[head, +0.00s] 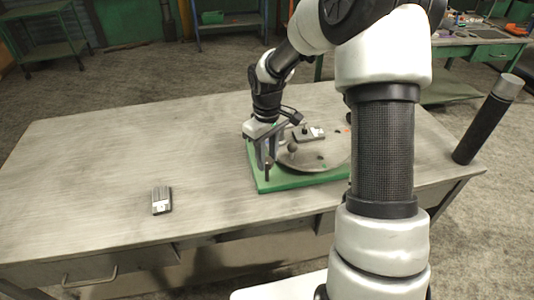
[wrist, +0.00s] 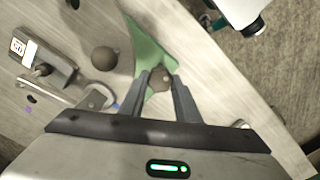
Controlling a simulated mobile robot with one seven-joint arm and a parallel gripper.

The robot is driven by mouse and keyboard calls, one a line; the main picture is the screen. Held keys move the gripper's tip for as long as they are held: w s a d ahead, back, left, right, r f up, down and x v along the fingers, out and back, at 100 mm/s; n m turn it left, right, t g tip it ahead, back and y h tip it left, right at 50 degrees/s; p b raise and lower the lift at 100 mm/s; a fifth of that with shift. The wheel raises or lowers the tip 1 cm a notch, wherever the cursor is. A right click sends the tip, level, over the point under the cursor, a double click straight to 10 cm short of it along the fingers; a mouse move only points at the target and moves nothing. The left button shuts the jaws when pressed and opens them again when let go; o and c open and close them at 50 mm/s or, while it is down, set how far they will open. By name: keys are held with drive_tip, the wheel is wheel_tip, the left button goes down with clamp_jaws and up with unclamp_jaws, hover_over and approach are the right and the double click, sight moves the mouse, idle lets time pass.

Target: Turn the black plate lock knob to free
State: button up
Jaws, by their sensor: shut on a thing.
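My gripper (head: 265,160) points down over the front left corner of a green base (head: 290,183). In the wrist view, its two fingers (wrist: 160,88) are closed on the sides of a small dark knob (wrist: 159,76), the plate lock knob. The fingers hide much of it, and I cannot read which way it is turned. A round grey metal plate (head: 328,160) lies on the green base, partly behind my arm. A ball handle (head: 292,147) stands on the plate side close to my gripper; it also shows in the wrist view (wrist: 103,58).
A block with a white label (head: 310,132) sits on the plate. A similar small grey block (head: 161,200) lies on the bench (head: 110,165) at front left. The bench's left half is otherwise clear. A dark cylinder (head: 486,125) with a grey top stands at the right edge.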

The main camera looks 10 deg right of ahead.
drive_tip(key=shift+n+p, duration=0.4)
drive_tip(key=shift+n, duration=0.7)
drive_tip(key=o, duration=1)
drive_tip(key=shift+o, duration=0.2)
wheel_tip(320, 180, up, 18)
drive_tip(key=shift+f+p, duration=0.25)
drive_tip(key=shift+p, duration=0.2)
